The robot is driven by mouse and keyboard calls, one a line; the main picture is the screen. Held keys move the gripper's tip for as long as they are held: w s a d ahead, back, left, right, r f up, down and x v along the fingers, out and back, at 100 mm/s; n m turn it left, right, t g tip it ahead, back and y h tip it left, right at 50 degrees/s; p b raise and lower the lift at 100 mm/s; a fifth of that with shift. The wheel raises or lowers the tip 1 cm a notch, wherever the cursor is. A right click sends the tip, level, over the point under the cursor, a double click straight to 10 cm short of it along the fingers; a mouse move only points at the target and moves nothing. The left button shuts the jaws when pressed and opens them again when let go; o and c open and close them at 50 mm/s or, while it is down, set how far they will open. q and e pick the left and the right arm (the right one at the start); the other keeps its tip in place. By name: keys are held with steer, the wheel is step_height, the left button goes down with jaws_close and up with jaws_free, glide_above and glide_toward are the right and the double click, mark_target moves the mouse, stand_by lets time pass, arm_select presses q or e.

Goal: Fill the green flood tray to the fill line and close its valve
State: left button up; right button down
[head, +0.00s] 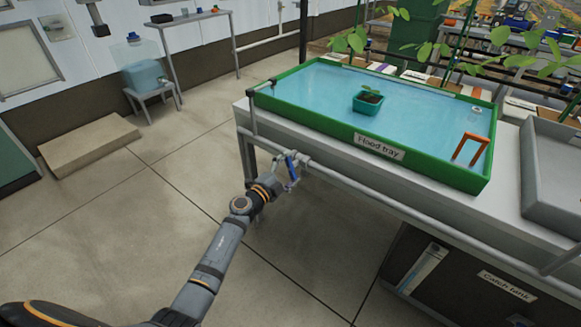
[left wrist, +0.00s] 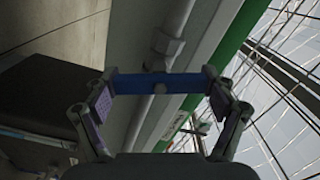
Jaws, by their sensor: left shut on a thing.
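The green flood tray (head: 417,162) stands on a bench and holds a broad sheet of blue water. I cannot make out a fill line on it. A valve with a blue lever handle (head: 293,169) sits on the pipe along the bench's front, below the tray's left end. My left gripper (head: 290,172) is shut on this blue handle. In the left wrist view the blue handle (left wrist: 158,83) spans between the two fingers of my left gripper (left wrist: 160,95), with the grey pipe fitting (left wrist: 165,45) behind it. My right gripper is not in view.
A potted seedling (head: 368,101) and an orange bracket (head: 471,147) stand in the tray. A grey basin (head: 545,185) is to its right, and a dark catch tank (head: 450,280) is below. A blue container (head: 145,76) stands at the back left.

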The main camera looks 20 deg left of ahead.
arm_select(q)
steer(key=shift+m, duration=2.1)
steer(key=shift+f, duration=0.1)
steer(key=o, duration=1)
steer(key=v, duration=1.2)
